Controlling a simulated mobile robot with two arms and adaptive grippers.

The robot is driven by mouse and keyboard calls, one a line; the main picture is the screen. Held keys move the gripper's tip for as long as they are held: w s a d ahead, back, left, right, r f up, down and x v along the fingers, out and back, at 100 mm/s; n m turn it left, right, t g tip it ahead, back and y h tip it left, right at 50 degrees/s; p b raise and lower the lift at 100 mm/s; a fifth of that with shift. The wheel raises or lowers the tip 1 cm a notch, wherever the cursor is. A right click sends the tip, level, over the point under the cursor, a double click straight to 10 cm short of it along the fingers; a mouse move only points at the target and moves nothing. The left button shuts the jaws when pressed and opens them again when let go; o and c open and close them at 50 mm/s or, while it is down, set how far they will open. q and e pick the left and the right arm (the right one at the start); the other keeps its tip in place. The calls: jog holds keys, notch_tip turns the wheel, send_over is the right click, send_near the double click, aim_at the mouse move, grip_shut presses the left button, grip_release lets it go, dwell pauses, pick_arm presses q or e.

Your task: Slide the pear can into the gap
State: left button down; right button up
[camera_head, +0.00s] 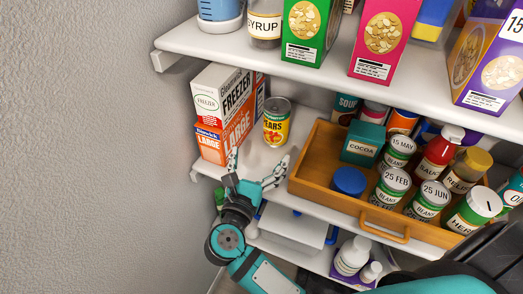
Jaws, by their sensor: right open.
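The pear can (276,128), yellow with a metal lid and lettering that reads in part "EARS", stands upright on the middle shelf. It stands right of the freezer bag box (225,112) and left of the wooden tray (297,184). Bare shelf shows on both sides of the can. My right gripper (259,166) is open and empty at the shelf's front edge, in front of the can. Its two fingers are spread apart and point toward the back; neither appears to touch the can. My left gripper is not in view.
The tray holds a cocoa box (363,143), a blue-lidded jar (348,181), several bean cans and bottles. The upper shelf (190,38) with boxes and a syrup jar (265,27) hangs above. White bottles (352,256) stand on the lower shelf. A wall is at left.

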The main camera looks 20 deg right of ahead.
aim_at(276, 116)
jog(key=shift+s+a+r, duration=0.15)
jog(key=shift+s+a, duration=0.05)
jog(key=shift+a, duration=0.05)
jog(key=shift+w+d, duration=0.25)
jog(key=p+x, duration=0.2)
jog(key=x, duration=0.5)
jog(key=shift+w+d+r+p, duration=0.1)
jog(key=shift+w+p, duration=0.05)
jog(key=shift+p, duration=0.15)
jog(key=p+x, duration=0.2)
jog(key=x, duration=0.6)
jog(key=shift+w+d, duration=0.2)
jog(key=shift+w, duration=0.05)
jog(key=shift+w+d+f, duration=0.2)
jog(key=shift+w+d, duration=0.1)
jog(key=shift+w, duration=0.05)
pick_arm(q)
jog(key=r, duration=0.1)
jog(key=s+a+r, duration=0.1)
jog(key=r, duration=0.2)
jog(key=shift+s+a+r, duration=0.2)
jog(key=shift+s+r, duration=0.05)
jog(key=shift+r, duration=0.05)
pick_arm(e)
jog(key=shift+c, duration=0.4)
jog(key=c, duration=1.7)
